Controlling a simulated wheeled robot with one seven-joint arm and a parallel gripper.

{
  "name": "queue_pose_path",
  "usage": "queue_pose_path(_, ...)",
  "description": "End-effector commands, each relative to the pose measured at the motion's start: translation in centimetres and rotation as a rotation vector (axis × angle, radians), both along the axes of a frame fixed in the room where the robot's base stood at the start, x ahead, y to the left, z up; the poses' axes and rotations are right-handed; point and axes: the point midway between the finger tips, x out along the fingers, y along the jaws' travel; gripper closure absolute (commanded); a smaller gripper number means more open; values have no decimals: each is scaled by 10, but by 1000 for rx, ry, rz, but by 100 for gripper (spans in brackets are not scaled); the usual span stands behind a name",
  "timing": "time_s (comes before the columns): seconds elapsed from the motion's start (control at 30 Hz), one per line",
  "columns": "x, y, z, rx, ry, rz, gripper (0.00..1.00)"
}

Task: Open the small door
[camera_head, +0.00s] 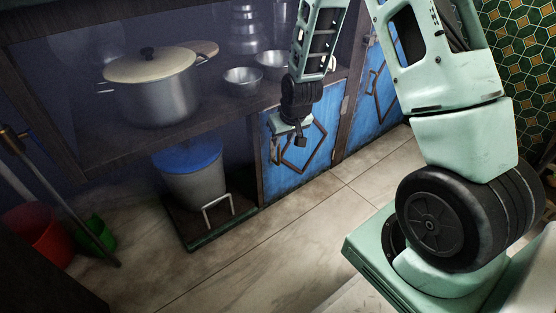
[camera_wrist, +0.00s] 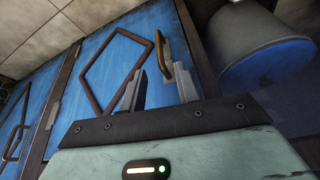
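The small blue door (camera_head: 318,152) with a raised brown diamond frame is under the counter and looks shut. It fills the upper middle of the wrist view (camera_wrist: 92,50). Its upright brass-brown handle (camera_wrist: 163,52) is by the door edge nearest the bucket; in the head view my gripper partly covers that area. My gripper (camera_head: 295,138) is in front of the door's upper left part. In the wrist view its two fingers (camera_wrist: 160,75) are apart, with the handle's end showing between their tips, nearer the right one. I cannot tell whether they touch it.
A second blue door (camera_head: 376,88) is to the right. A grey bucket with a blue top (camera_head: 194,180) stands on a low wheeled tray (camera_head: 222,233) left of the door. A large pot (camera_head: 155,95) and bowls sit on the shelf above. The tiled floor (camera_head: 330,215) in front is clear.

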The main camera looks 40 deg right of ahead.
Motion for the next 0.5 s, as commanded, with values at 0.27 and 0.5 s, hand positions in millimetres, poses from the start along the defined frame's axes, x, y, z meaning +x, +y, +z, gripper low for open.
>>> queue_pose_path(0.27,22,-3,-60,0,1,1,68)
queue_pose_path(0.5,35,-5,-87,0,0,1,68)
